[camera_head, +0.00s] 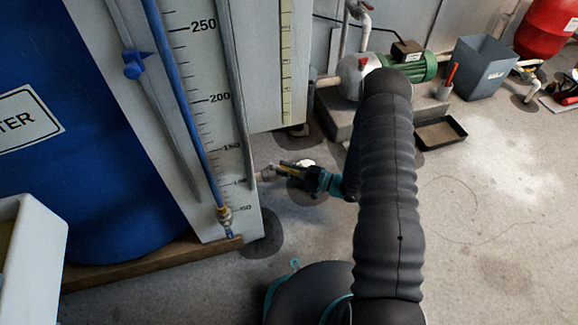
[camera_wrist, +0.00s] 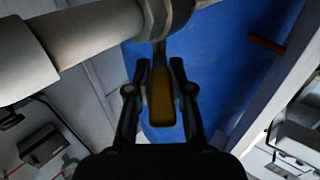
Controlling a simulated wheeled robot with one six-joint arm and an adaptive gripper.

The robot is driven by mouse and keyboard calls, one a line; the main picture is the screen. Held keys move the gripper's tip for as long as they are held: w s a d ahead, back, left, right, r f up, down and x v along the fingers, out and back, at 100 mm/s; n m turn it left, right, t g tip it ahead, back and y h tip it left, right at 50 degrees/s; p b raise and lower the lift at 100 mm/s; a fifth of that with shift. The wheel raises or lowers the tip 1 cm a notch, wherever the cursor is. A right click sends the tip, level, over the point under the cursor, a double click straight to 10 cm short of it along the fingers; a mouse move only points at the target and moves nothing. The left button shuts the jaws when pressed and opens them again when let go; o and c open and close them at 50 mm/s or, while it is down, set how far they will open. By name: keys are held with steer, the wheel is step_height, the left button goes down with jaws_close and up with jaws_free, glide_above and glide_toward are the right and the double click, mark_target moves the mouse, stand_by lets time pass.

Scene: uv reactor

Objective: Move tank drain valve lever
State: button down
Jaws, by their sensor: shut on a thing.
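The tank drain valve lever (camera_wrist: 161,100), a yellow-brown handle, lies between the two fingers of my gripper (camera_wrist: 160,68) in the wrist view. My gripper is shut on it. The lever's narrow stem runs up to a grey valve body on a pale pipe (camera_wrist: 75,40). In the head view my gripper (camera_head: 287,168) is low beside the foot of the grey scale panel (camera_head: 205,80), at the end of a short pipe. The lever is mostly hidden there by the fingers. The blue tank (camera_head: 110,190) stands at the left and fills the background in the wrist view.
A green motor pump (camera_head: 412,66) on a concrete plinth, a black tray (camera_head: 440,133), a grey bin (camera_head: 480,68) and a red tank (camera_head: 545,25) stand at the back right. A white container (camera_head: 30,250) is at the near left. The floor at right is mostly clear.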

steer(key=shift+s+a+g, duration=0.1)
steer(key=shift+a+g, duration=0.05)
steer(key=shift+g, duration=0.15)
steer(key=c, duration=1)
jaws_free()
steer(key=shift+c, duration=0.2)
steer(key=shift+d, duration=0.5)
steer(key=v, duration=1.1)
steer(key=shift+s+d+f, duration=0.2)
